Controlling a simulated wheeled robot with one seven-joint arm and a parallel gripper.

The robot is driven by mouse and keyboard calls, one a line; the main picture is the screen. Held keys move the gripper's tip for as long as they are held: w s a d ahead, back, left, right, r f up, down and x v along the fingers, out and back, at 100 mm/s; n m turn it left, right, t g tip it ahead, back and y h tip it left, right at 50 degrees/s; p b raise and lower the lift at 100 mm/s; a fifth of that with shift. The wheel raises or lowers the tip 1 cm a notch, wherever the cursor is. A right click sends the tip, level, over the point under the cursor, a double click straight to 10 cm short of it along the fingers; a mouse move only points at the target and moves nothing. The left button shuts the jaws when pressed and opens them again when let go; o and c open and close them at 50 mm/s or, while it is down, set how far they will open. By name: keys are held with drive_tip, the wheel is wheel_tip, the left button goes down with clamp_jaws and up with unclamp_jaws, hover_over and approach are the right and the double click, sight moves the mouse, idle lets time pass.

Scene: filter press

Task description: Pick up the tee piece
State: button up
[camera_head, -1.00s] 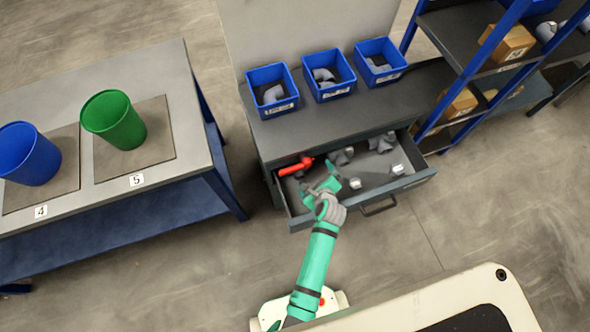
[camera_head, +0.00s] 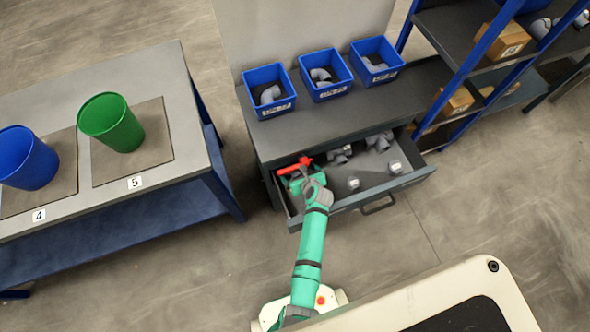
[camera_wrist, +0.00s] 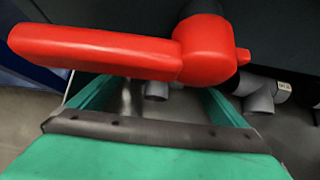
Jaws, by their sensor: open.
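The open drawer (camera_head: 375,190) holds several grey pipe fittings. One at the back, left of centre (camera_head: 340,155), looks like a tee piece, but it is small in the head view. In the wrist view a branched grey fitting with a pale label (camera_wrist: 262,93) lies on the right, outside my fingers. A short grey pipe end (camera_wrist: 156,91) shows between them. My gripper (camera_head: 304,178) is open over the drawer's left end, close to a red-handled valve (camera_head: 295,166). The valve's red handle (camera_wrist: 100,50) spans the wrist view above my fingers; I cannot tell whether they touch it.
Other grey fittings (camera_head: 395,168) lie in the drawer's right half. Three blue bins (camera_head: 326,87) with grey fittings stand on the cabinet top. A table (camera_head: 184,120) with green (camera_head: 112,122) and blue (camera_head: 27,158) buckets is on the left. A shelf rack (camera_head: 470,75) stands on the right.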

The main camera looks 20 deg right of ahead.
drive_tip(key=shift+x, duration=2.25)
drive_tip(key=shift+a, duration=0.1)
drive_tip(key=shift+r, duration=0.1)
drive_tip(key=c, duration=1.2)
drive_tip(key=shift+r, duration=0.1)
